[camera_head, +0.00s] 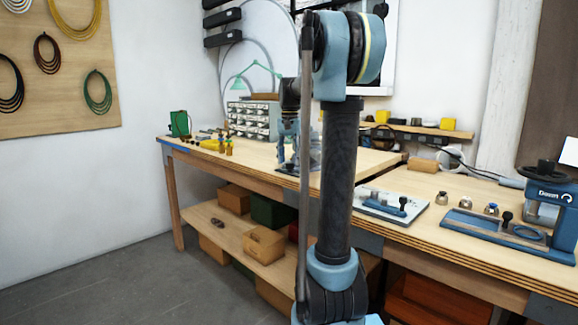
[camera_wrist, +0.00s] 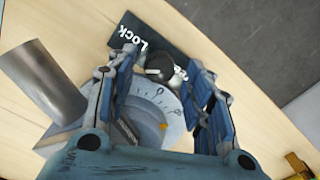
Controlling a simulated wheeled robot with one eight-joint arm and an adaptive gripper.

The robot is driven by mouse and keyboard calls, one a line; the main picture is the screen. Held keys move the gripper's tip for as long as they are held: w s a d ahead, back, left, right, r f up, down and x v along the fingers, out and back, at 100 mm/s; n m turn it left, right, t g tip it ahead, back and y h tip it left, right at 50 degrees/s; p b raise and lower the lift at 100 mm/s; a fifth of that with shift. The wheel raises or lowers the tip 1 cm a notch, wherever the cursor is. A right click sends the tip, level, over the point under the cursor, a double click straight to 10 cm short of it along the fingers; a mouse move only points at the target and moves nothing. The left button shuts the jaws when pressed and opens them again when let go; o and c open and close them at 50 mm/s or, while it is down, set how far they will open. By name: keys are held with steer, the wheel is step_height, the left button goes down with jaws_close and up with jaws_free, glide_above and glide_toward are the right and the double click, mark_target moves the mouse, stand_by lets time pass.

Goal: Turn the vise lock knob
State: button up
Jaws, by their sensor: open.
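The dark lock knob (camera_wrist: 158,67) shows in the wrist view, beside a black plate lettered "Lock" (camera_wrist: 136,45). It lies between the fingertips of my open gripper (camera_wrist: 161,62). I cannot tell whether either finger touches it. Below it in the picture is a pale round dial (camera_wrist: 155,105) with dark marks and an orange spot, partly hidden by the fingers and palm. In the head view my gripper (camera_head: 288,128) points down over the bench, above a blue-grey vise (camera_head: 313,158) that my arm partly covers. The knob cannot be made out there.
A grey metal cylinder (camera_wrist: 42,82) stands left of the fingers in the wrist view.

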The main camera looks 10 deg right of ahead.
step_height(320, 180, up, 9)
steer(key=shift+r, duration=0.15)
stand_by(0.4)
steer(key=s+f+n+t, duration=0.2)
steer(key=s+f+n, duration=0.4)
steer(key=s+f, duration=2.6)
steer(key=s, duration=0.3)
steer(key=shift+a+f, duration=0.15)
steer(key=shift+f, duration=0.15)
